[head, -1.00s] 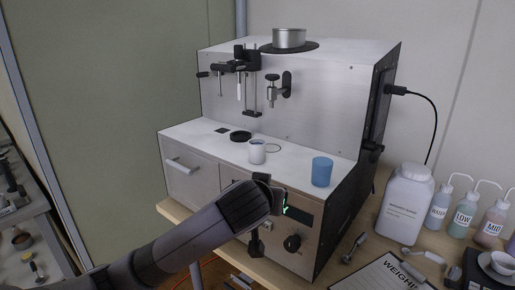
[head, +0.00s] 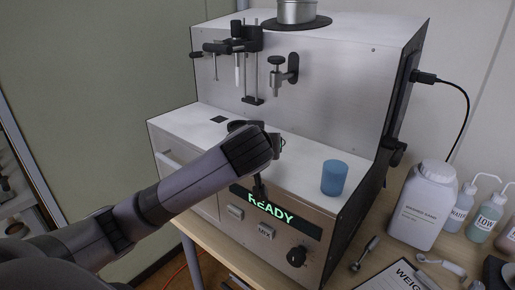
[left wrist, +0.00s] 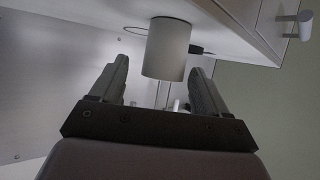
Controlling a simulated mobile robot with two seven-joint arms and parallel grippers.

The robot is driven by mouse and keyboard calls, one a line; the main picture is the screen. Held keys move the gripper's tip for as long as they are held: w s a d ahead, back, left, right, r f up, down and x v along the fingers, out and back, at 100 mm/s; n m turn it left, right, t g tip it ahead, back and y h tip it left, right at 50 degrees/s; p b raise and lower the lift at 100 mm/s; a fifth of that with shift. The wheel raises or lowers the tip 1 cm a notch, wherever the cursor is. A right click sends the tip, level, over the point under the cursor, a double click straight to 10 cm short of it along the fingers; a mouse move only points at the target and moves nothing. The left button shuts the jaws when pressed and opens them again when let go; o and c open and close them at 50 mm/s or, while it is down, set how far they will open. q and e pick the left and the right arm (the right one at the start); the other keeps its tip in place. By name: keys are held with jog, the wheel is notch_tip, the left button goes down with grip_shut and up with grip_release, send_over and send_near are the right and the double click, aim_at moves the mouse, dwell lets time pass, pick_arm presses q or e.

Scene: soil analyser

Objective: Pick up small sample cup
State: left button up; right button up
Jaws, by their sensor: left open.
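The small sample cup (left wrist: 167,48) is a plain whitish cylinder. In the left wrist view it stands between the two fingers of my left gripper (left wrist: 160,66), with visible space on both sides. The fingers are open and do not appear to touch it. In the head view my left arm reaches over the analyser's white ledge and hides the cup and most of the gripper. My right gripper is not in view.
A blue cup (head: 334,178) stands on the ledge to the right of my arm. The analyser (head: 330,70) rises behind, with a nozzle and valve (head: 278,76). Its display (head: 275,211) reads READY. A white jar (head: 422,205) and bottles stand on the bench at right.

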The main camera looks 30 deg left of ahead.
pick_arm(q)
jog(key=shift+a+p+x, duration=0.2)
jog(key=shift+p+x, duration=0.2)
jog(key=shift+x, duration=1.9)
jog(key=shift+r, duration=0.1)
jog(key=c, duration=1.1)
jog(key=shift+r, duration=0.2)
notch_tip(320, 180, up, 19)
jog(key=shift+f+b, duration=0.1)
jog(key=shift+b, duration=0.25)
